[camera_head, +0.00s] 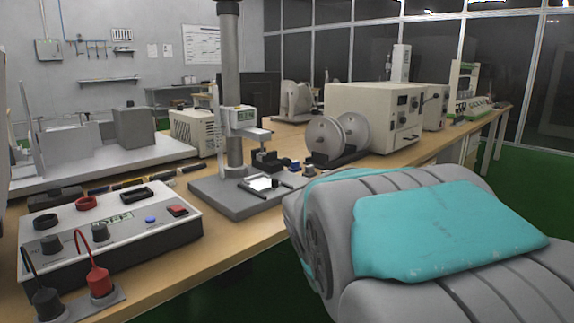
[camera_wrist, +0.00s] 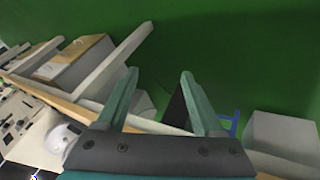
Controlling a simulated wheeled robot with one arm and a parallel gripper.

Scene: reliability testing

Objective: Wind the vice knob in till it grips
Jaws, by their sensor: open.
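A small dark vice-like fixture (camera_head: 266,160) sits on the grey base plate (camera_head: 225,197) of a column test stand (camera_head: 232,95) in the head view. A dark rod and small blue parts (camera_head: 295,165) lie beside it; I cannot tell which piece is the vice knob. My gripper (camera_wrist: 159,82) shows in the wrist view with its two teal fingers spread apart and nothing between them. It points at green floor and bench legs, away from the vice. My grey and teal arm fills the lower right of the head view and hides the bench edge there. The vice is not identifiable in the wrist view.
A grey panel box with red and black leads (camera_head: 110,238) stands on the wooden bench (camera_head: 225,250) at the front left. A machine with two round discs (camera_head: 335,137) stands right of the test stand. A grey block (camera_wrist: 283,137) is at the wrist view's right.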

